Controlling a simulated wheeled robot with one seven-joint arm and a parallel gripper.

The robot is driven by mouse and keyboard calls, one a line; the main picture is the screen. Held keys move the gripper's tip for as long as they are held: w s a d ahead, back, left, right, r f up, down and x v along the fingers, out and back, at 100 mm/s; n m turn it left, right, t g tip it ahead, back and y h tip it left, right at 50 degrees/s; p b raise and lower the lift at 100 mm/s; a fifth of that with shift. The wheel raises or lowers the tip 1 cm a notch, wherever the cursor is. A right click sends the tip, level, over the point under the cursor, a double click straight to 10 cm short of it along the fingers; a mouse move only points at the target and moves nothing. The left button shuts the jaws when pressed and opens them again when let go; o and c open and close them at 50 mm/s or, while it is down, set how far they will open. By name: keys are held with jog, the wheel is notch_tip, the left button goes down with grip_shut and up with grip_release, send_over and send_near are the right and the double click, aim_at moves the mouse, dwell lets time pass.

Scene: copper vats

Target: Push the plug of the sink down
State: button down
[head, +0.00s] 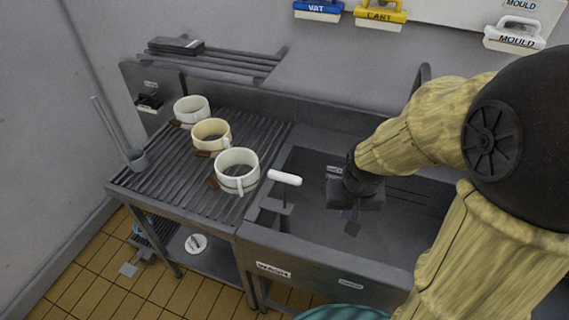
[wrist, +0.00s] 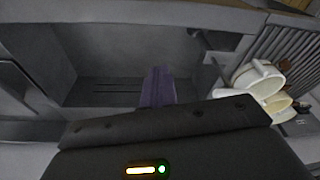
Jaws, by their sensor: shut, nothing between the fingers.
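The sink (head: 300,237) is a dark metal basin right of the ribbed drainboard. A white T-shaped handle (head: 285,178) on a thin rod stands upright at the basin's left end, above a small plate; I take it as the plug's handle. The drain itself does not show clearly. My gripper (head: 352,226) points down over the basin, right of the handle and apart from it. Its purple fingers (wrist: 158,88) are together and empty in the wrist view, with the basin behind them.
Three mugs stand on the drainboard (head: 160,167): white (head: 192,110), cream (head: 211,134) and a nearer white one (head: 237,171) close to the handle. A grey cup with a stick (head: 136,159) is at the left edge. The basin's front wall carries a label (head: 273,270).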

jog(key=w+a+r+m+g+p, duration=0.1)
jog(key=w+a+r+m+p, duration=0.1)
jog(key=w+a+r+p, duration=0.55)
notch_tip(320, 180, up, 4)
jog(key=m+g+p, duration=0.1)
jog(key=m+p, duration=0.1)
jog(key=p, duration=0.1)
send_over(284, 176)
jog(key=shift+f, duration=0.15)
jog(key=shift+f, duration=0.15)
notch_tip(284, 176, down, 14)
jog(key=p, duration=0.5)
jog(key=shift+r, duration=0.2)
jog(key=shift+f, duration=0.1)
notch_tip(284, 176, down, 5)
jog(key=b, duration=0.5)
jog(key=shift+f, duration=0.2)
jog(key=shift+s, duration=0.1)
